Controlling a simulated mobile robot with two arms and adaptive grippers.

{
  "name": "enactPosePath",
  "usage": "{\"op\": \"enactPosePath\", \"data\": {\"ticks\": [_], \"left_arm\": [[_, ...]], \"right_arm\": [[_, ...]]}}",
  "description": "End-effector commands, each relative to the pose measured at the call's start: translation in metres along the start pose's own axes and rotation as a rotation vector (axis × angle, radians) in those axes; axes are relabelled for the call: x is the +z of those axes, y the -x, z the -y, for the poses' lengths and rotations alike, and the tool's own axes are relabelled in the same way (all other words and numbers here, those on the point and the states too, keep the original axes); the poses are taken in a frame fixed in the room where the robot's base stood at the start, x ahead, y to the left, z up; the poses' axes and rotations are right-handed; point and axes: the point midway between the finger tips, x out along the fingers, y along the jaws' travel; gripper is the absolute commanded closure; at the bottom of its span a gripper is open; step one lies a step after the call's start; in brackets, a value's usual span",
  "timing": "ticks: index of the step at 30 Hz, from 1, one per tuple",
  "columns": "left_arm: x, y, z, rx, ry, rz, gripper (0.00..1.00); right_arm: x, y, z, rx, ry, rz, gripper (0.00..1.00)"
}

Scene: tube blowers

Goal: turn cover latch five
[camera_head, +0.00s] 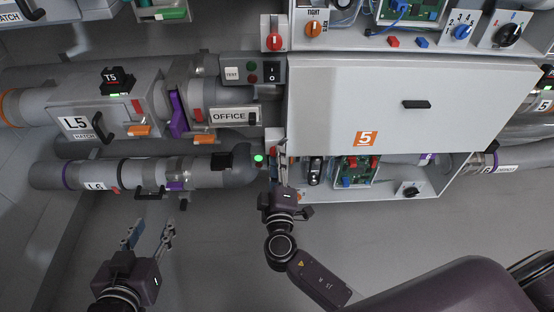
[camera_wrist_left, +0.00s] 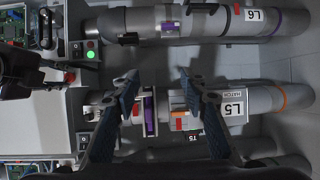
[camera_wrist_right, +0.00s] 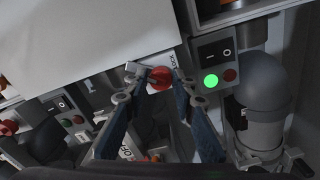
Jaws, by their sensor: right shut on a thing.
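The cover of box five (camera_head: 345,100) is a large grey panel with an orange 5 label and a black handle. The red latch knob (camera_wrist_right: 160,77) sits on a white plate marked LOCK at the cover's edge, in the right wrist view. My right gripper (camera_head: 281,147) reaches up to the lower left corner of the box. In the right wrist view its fingers (camera_wrist_right: 157,84) are on either side of the red knob, shut on it. In the head view the fingers largely hide the knob. My left gripper (camera_head: 147,236) is open and empty, below the L6 pipe.
A lit green button (camera_head: 258,158) is just left of my right gripper. The L5 pipe with its hatch (camera_head: 80,123) and the L6 pipe (camera_head: 100,174) lie left. A red knob on its panel (camera_head: 274,41) is above. Open circuit boards (camera_head: 356,170) show below the cover. The lower floor area is clear.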

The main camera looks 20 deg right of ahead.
Motion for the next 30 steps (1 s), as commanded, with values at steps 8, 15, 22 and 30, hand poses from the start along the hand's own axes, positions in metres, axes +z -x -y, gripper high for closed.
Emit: {"op": "enactPosePath", "data": {"ticks": [8,15,22,30], "left_arm": [[0.033,0.009,0.005,-0.010,0.001,0.148,0.60],[0.069,0.024,0.009,-0.019,0.003,0.307,0.60],[0.095,0.039,0.012,-0.025,0.006,0.428,0.60],[0.110,0.049,0.013,-0.029,0.008,0.497,0.60]], "right_arm": [[-0.001,0.001,0.000,-0.005,0.259,-0.001,1.00],[-0.002,0.001,0.000,-0.005,0.453,-0.002,1.00],[-0.001,0.001,0.000,-0.005,0.579,-0.001,1.00],[-0.001,0.001,0.001,-0.006,0.648,-0.001,1.00]]}}
